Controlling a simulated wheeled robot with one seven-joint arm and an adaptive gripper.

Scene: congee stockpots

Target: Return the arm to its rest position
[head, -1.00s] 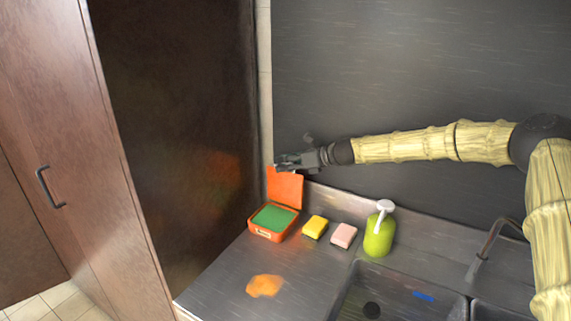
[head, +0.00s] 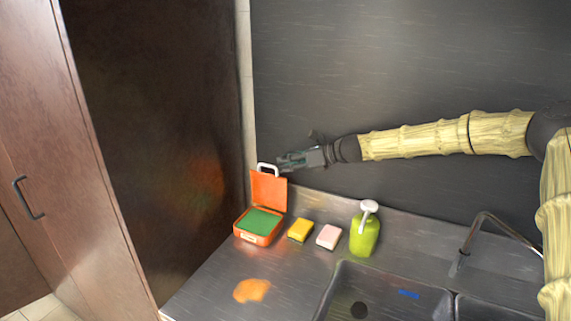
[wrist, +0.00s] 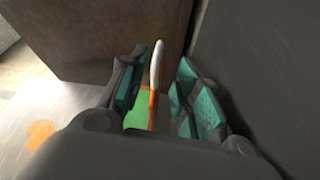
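My arm (head: 430,138) reaches in from the right with its yellowish sleeve, above the back of the counter. My gripper (head: 281,161) is at its left end, beside the raised lid of an orange box and close to its white handle (head: 268,168). In the wrist view my gripper (wrist: 157,82) has its two teal-padded fingers apart, and the white handle (wrist: 157,65) shows between them, seen edge-on. I see no finger touching it. The orange box (head: 259,238) stands open on the counter with green content (head: 260,222) inside.
A yellow sponge (head: 300,230), a pink sponge (head: 328,237) and a green soap pump bottle (head: 364,233) stand right of the box. A sink (head: 385,290) with a faucet (head: 480,228) lies at the right. An orange patch (head: 252,290) lies on the counter. A tall brown cabinet (head: 150,130) rises at left.

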